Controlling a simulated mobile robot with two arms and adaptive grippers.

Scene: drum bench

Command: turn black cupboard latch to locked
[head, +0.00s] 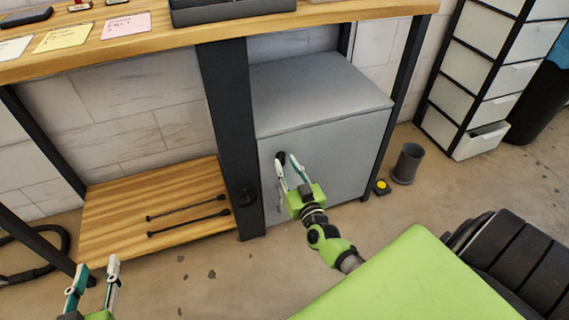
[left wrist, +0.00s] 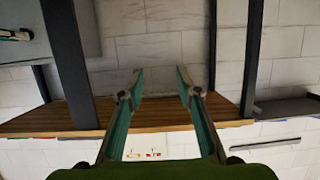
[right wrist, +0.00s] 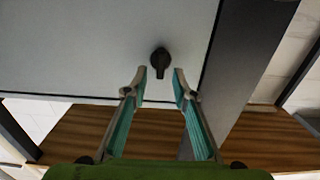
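The black cupboard latch (head: 281,157) is on the front of the grey cupboard (head: 330,150) under the bench, near its upper left edge. In the right wrist view the latch (right wrist: 160,62) is a round knob with a narrow tab pointing down in the picture. My right gripper (head: 286,160) is open in front of the cupboard. In the right wrist view its fingertips (right wrist: 159,76) lie on either side of the tab, with a gap on each side; contact is not visible. My left gripper (head: 97,265) is open and empty, low at the left, away from the cupboard.
A dark bench post (head: 228,110) with a black knob (head: 247,197) stands just left of the cupboard. Two black rods (head: 187,221) lie on the low wooden shelf (head: 110,210). A grey cup (head: 408,163) and a yellow-topped button (head: 382,186) are on the floor to the right.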

